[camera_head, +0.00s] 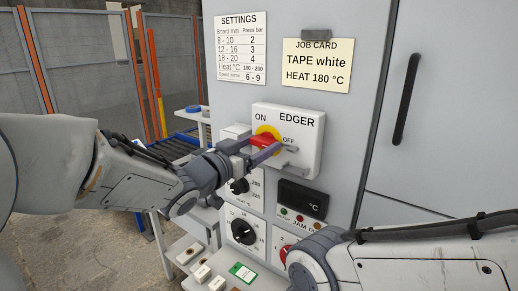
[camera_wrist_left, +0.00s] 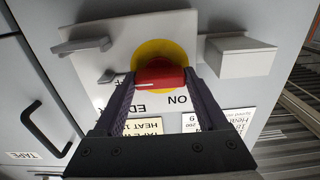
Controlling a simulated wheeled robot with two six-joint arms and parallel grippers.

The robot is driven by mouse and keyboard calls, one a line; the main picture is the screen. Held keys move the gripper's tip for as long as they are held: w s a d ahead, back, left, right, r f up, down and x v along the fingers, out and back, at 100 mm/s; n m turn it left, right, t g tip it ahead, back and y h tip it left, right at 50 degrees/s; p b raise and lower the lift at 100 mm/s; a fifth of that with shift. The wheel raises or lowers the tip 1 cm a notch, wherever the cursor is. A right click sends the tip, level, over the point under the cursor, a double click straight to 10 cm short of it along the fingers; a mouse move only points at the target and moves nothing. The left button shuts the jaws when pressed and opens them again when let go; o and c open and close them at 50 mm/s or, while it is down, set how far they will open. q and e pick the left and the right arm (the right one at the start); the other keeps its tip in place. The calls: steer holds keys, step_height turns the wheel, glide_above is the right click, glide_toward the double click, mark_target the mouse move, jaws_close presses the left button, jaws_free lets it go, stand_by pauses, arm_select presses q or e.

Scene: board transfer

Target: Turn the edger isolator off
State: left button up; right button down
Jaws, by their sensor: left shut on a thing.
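The edger isolator is a white box (camera_head: 301,125) marked ON, EDGER and OFF on the grey cabinet front. A yellow disc (camera_head: 267,131) on it carries a red handle (camera_head: 262,141). My left gripper (camera_head: 262,148) is shut on the red handle and partly hides it. In the left wrist view the red handle (camera_wrist_left: 160,75) lies crosswise between the fingertips, in front of the yellow disc (camera_wrist_left: 158,48), with the lettering upside down. I cannot tell exactly which mark the handle points to. My right arm comes in at the lower right; its gripper is out of view.
Grey metal tabs (camera_wrist_left: 84,46) stick out from the isolator box. Below it are black knobs (camera_head: 243,231), a dark °C display (camera_head: 303,198) and indicator lamps. A settings sheet (camera_head: 240,45) and a job card (camera_head: 318,65) hang above. Fence panels stand behind at left.

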stand_by(0.3)
arm_select(q)
steer(key=o, duration=1.3)
steer(key=b+v, duration=0.1)
steer(key=v, duration=0.9)
steer(key=shift+s+a, duration=0.15)
steer(key=shift+s, duration=0.1)
